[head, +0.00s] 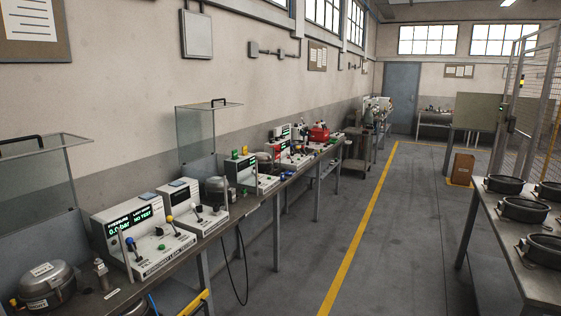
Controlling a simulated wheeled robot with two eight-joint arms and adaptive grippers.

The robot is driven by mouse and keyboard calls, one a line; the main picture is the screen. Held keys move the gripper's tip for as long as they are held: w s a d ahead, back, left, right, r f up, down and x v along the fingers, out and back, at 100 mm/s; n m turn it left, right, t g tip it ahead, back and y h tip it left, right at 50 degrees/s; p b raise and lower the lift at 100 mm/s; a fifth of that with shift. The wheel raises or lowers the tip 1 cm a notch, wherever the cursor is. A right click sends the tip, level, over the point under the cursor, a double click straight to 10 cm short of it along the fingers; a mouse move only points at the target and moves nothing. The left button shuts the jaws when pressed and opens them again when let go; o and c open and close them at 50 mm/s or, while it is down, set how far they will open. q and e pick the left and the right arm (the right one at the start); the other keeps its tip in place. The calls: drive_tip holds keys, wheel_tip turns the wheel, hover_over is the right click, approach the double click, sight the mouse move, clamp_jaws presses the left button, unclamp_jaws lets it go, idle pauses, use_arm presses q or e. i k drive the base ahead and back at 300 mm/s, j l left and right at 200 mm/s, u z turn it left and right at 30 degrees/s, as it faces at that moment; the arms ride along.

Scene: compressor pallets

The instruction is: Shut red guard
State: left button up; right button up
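A red object (319,132) stands on the long bench along the left wall, well away from me. It is too small to tell whether it is the red guard, or whether it is open or shut. Two clear guards with black handles stand raised over the bench, a near one (38,190) and a farther one (195,137). I see no red on their panels. Neither of my grippers is in view.
The bench (228,225) carries grey test units (148,238) and a metal compressor (46,284). Open floor (390,235) with a yellow line (362,240) runs beside it. A table (505,240) with black round parts (523,209) stands right, near a mesh fence (540,90).

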sight(278, 149)
drive_tip(key=i, duration=1.6)
drive_tip(key=l+z, duration=0.05)
drive_tip(key=l, duration=0.05)
